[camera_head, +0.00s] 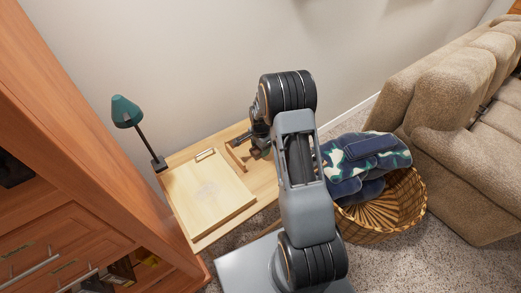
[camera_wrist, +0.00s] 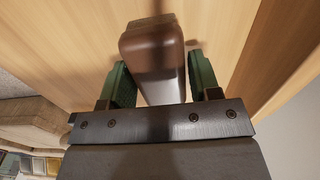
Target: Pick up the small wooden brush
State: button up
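The small wooden brush (camera_wrist: 153,50) shows in the wrist view as a brown, glossy, rounded block with a paler far end. It lies between the two green fingers of my gripper (camera_wrist: 160,85). The fingers are apart, one on each side of it, with a narrow gap visible on each side. In the head view my gripper (camera_head: 249,148) is low over the back right part of the wooden table. A thin brown strip (camera_head: 235,158) beside it seems to be the brush, partly hidden by the gripper.
A pale wooden board (camera_head: 207,192) covers the left of the table (camera_head: 262,180). A green lamp (camera_head: 126,112) stands at the table's back left corner. A wicker basket (camera_head: 400,215) with a patterned cloth (camera_head: 365,155) stands right, before a beige sofa (camera_head: 445,100). A wooden cabinet (camera_head: 60,190) is left.

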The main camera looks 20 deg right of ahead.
jog(key=c, duration=0.6)
jog(key=shift+r, duration=0.5)
notch_tip(320, 180, up, 2)
jog(key=shift+r, duration=0.1)
jog(key=shift+s+a+r, duration=0.15)
jog(key=shift+s+r, duration=1.5)
jog(key=shift+s, duration=0.7)
jog(key=shift+s+a+r, duration=0.15)
jog(key=shift+s+r, duration=1.45)
jog(key=shift+s, duration=0.7)
jog(key=shift+s+a+r, duration=0.15)
jog(key=shift+s+r, duration=1.5)
jog(key=shift+s, duration=0.7)
